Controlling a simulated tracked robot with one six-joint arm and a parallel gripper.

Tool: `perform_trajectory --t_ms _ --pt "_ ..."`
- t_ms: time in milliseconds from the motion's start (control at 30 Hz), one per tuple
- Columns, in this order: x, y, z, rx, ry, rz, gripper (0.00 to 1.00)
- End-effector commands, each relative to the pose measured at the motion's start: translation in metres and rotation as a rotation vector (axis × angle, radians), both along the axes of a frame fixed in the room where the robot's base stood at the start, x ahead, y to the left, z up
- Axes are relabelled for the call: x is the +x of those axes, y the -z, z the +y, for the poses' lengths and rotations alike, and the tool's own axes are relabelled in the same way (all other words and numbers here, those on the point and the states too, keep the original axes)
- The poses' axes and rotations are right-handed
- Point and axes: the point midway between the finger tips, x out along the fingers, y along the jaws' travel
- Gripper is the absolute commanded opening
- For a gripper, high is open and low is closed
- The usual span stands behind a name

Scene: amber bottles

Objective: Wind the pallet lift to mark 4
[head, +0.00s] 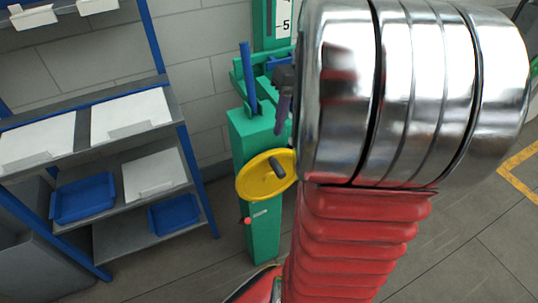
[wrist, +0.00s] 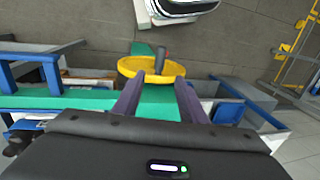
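The green pallet lift (head: 257,150) stands upright in the middle of the head view. A yellow handwheel (head: 262,182) with a dark crank handle (head: 277,165) sits on its front. In the wrist view the wheel (wrist: 135,68) and handle (wrist: 163,62) lie just beyond my fingertips. A white scale (head: 284,20) at the top shows a 5; my arm hides part of the lift, and mark 4 cannot be seen. My gripper (wrist: 158,80) is open and empty, its two fingers apart and pointing toward the wheel. In the head view only one dark finger shows, above the wheel.
A blue-framed shelf (head: 180,110) with blue trays (head: 84,198) and white sheets stands left of the lift. A small red knob (head: 248,220) sits below the wheel. Grey floor with a yellow line (head: 515,170) is open at the right.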

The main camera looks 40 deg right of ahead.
Motion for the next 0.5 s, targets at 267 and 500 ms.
perform_trajectory --t_ms 267,500 --pt "0.000 0.006 0.002 0.002 0.000 0.002 0.38" --pt "0.001 0.032 0.007 0.002 0.000 0.003 0.38"
